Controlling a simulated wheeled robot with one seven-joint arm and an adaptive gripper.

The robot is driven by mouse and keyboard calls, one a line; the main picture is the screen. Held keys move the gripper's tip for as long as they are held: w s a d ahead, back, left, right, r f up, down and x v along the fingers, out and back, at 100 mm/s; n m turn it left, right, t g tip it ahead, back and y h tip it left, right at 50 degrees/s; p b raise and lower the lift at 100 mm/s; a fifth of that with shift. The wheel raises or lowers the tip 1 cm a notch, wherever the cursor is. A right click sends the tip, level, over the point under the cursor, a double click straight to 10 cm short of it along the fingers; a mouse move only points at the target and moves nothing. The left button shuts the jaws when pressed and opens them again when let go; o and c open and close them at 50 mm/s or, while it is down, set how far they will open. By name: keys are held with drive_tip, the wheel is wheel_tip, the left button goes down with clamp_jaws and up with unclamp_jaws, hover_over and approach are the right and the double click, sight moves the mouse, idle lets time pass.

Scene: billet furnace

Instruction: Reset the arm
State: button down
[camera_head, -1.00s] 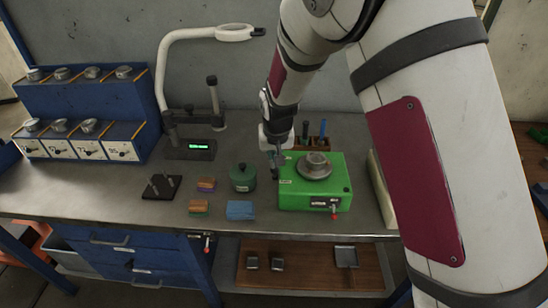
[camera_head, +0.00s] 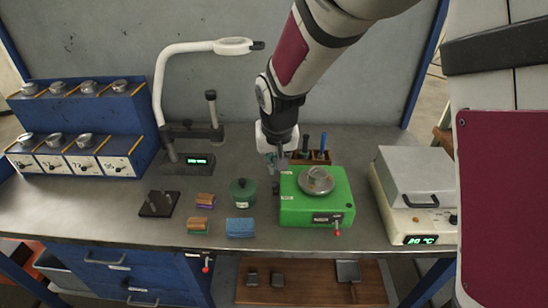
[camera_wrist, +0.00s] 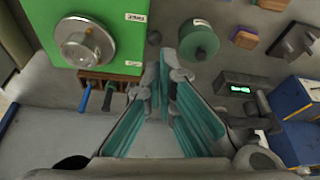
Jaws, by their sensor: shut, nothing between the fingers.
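My gripper (camera_head: 277,160) is over the bench, close to the back left corner of a green box-shaped device (camera_head: 300,207) with a round metal piece (camera_head: 316,180) on top. In the wrist view my gripper (camera_wrist: 165,75) shows two teal-lined fingers that come together at the tips, with nothing between them. The green device (camera_wrist: 120,58) is to their left in that view, and a round green container (camera_wrist: 198,40) is to their right. My arm comes down from the top right of the head view.
A white heater box (camera_head: 415,185) with a lit display stands right of the green device. A blue cloth block (camera_head: 240,227), small brushes (camera_head: 204,199), a black pin stand (camera_head: 158,203), a lamp arm (camera_head: 160,90) and a blue rack (camera_head: 85,125) are left.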

drive_tip(key=s+d+r+m+t, duration=0.1)
drive_tip(key=s+d+r, duration=1.5)
drive_tip(key=s, duration=0.1)
drive_tip(key=s+d, duration=0.2)
drive_tip(key=s, duration=0.6)
drive_tip(key=shift+s+d+r+t+b, duration=0.3)
drive_tip(key=shift+d, duration=0.1)
